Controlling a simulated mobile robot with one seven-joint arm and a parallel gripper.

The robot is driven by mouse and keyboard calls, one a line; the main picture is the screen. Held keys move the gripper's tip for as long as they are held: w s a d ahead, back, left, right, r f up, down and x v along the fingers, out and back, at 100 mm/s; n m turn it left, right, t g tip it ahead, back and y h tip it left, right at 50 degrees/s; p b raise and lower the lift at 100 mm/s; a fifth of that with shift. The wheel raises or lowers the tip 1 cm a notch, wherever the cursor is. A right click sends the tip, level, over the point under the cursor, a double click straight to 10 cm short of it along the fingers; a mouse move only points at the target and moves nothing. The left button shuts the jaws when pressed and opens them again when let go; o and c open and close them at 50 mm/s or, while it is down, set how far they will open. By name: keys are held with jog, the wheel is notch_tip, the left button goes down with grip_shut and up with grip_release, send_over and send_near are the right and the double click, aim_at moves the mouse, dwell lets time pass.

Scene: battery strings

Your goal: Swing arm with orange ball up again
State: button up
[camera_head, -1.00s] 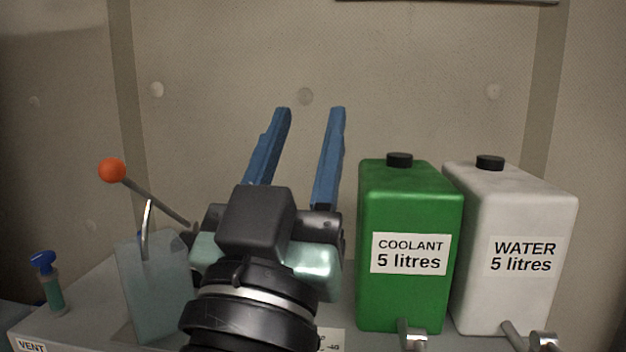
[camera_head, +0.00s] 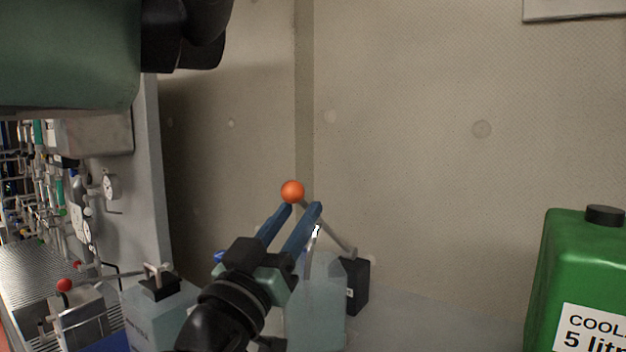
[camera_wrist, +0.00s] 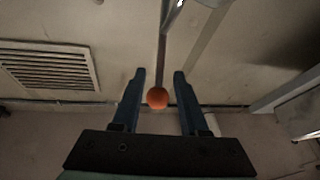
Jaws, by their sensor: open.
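The orange ball (camera_head: 292,191) sits at the upper left end of a grey lever arm (camera_head: 328,228), which slants down right to a black box (camera_head: 356,285). My gripper (camera_head: 305,208) is open, with its two blue fingers pointing up toward the ball. In the head view the ball shows just above and left of the fingertips. In the wrist view the orange ball (camera_wrist: 157,98) appears between the two fingers (camera_wrist: 160,85), with the rod running up from it. I cannot tell whether the fingers touch the ball.
A translucent container (camera_head: 316,300) with a bent metal tube stands right beside my gripper. A green coolant can (camera_head: 585,270) stands at the far right. Pipes, gauges and a red-knobbed lever (camera_head: 64,285) are at the left. The counter between container and can is clear.

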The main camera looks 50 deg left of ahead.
aim_at(306, 202)
jog(key=p+x, duration=0.1)
jog(key=x, duration=0.5)
jog(key=shift+w+r+p, duration=0.1)
jog(key=shift+p, duration=0.25)
grip_shut()
dwell(1.1)
